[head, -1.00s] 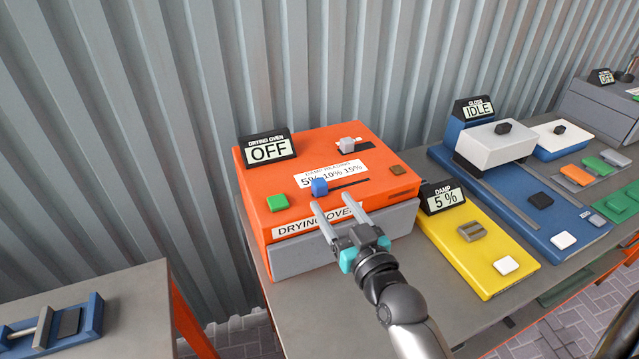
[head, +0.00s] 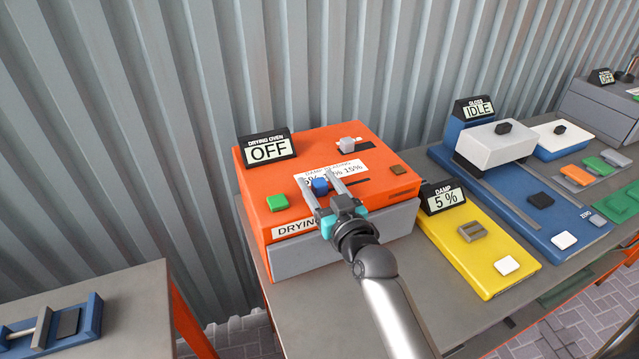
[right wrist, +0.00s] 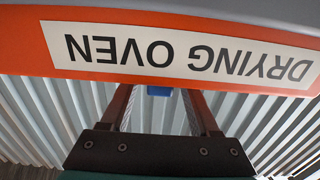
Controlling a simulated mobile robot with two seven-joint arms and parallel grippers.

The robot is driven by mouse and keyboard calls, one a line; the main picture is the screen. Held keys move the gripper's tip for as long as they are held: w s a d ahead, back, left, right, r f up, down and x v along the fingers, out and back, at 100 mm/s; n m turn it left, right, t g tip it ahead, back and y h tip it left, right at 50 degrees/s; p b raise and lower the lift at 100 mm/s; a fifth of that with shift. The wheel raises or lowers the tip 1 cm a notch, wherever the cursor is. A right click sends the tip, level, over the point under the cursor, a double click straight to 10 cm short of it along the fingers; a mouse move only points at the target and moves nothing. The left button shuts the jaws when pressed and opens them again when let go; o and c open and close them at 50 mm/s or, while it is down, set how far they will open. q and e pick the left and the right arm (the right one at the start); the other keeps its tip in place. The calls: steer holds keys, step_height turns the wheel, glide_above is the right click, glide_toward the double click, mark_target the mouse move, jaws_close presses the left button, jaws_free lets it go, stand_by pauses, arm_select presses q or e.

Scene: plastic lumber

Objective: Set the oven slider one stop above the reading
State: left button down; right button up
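The orange drying oven (head: 370,152) stands on the bench, and its display (head: 268,149) reads OFF. On its top is a blue slider knob (head: 320,186), near the left end of a dark slot, below a white scale (head: 347,169) marked 5%, 10%, 15% and partly covered by my fingers. The yellow damp meter's display (head: 444,198) reads 5 %. My right gripper (head: 317,178) is open, with one finger on each side of the blue knob; contact cannot be told. The right wrist view shows the blue knob (right wrist: 159,91) between the fingers. My left gripper is out of view.
On the oven top are a green button (head: 277,202), a brown button (head: 398,169) and a grey knob (head: 347,144). The yellow meter (head: 490,262) stands close on the right, with a blue gloss unit (head: 540,218) beyond it. A corrugated wall rises behind.

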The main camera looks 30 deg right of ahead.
jaws_close()
stand_by(1.2)
